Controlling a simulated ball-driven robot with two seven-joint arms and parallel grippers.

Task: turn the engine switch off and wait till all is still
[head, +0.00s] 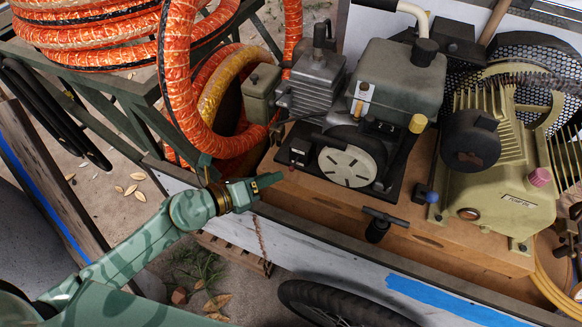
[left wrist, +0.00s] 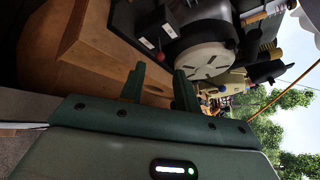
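The engine (head: 350,155) is a dark block with a round pale slotted cover, under a grey-green tank. On its black base plate is a small red knob, which looks like the engine switch (head: 292,167). In the left wrist view the red knob (left wrist: 170,31) sits by white labels, above and beyond the fingers. My left gripper (head: 272,182) is at the cart's edge, just in front of the switch. Its fingers (left wrist: 159,82) stand apart with nothing between them, and they appear clear of the knob. My right gripper is not in view.
The wooden deck (head: 330,205) and the cart's pale side wall (head: 330,265) lie under and beside my left gripper. An orange hose (head: 175,70) loops close behind it. A beige compressor (head: 500,200) stands at right, and a black T-shaped fitting (head: 378,225) sticks out in front.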

